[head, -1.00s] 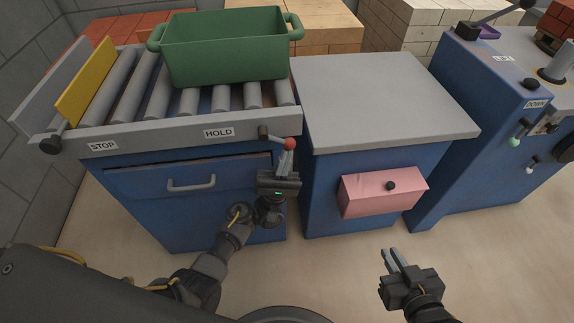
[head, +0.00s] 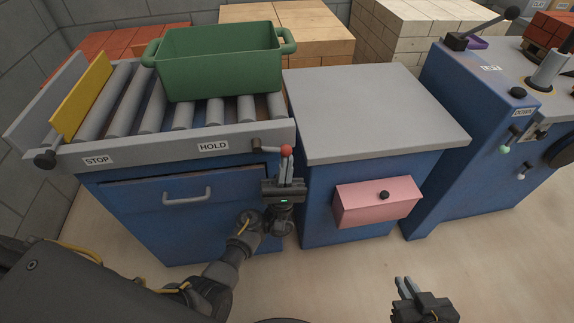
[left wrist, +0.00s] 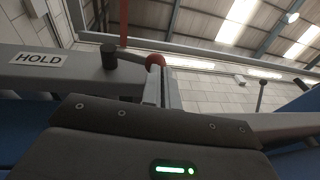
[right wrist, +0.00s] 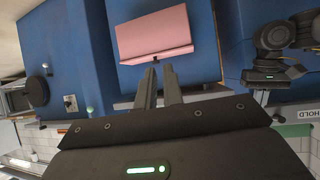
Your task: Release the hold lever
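The hold lever (head: 270,149) sticks out to the right from the conveyor's front rail, beside the HOLD label (head: 213,146). It has a dark pivot and a red ball knob (head: 286,151). In the left wrist view the knob (left wrist: 155,59) is at my fingertips, with the dark pivot (left wrist: 109,56) to its left. My left gripper (head: 287,160) points up from below at the knob, its fingers apart; firm contact cannot be told. My right gripper (head: 404,281) is open and empty, low in front of the pink box; its fingers also show in the right wrist view (right wrist: 158,72).
A green bin (head: 220,65) stands on the rollers, with a yellow plate (head: 82,95) at their left end. A STOP label (head: 97,161) is on the rail. The grey-topped cabinet (head: 370,110) carries a pink box (head: 377,203). A blue machine (head: 460,130) stands right.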

